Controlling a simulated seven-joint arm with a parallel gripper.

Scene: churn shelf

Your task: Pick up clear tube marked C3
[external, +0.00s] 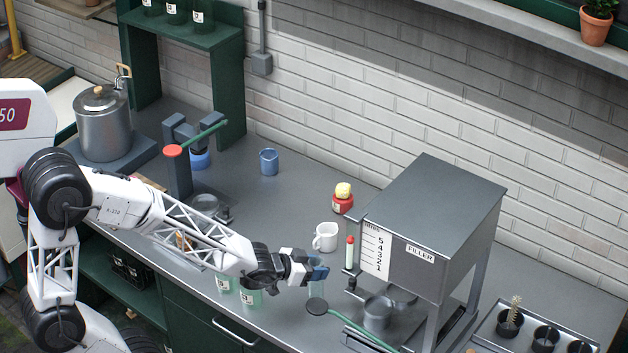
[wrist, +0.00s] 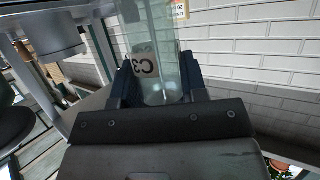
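The clear tube marked C3 (wrist: 150,45) stands between the two dark fingers of my gripper (wrist: 160,88) in the wrist view. Its C3 label appears upside down there. The tube fills the gap, and the fingers appear closed against its sides. In the external view my gripper (external: 318,272) is over the front part of the counter, left of the filler, with a pale part of the tube (external: 316,288) showing by the fingers. I cannot tell whether the tube's base touches the counter.
A white mug (external: 326,237) is behind. Green labelled containers (external: 250,296) stand left.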

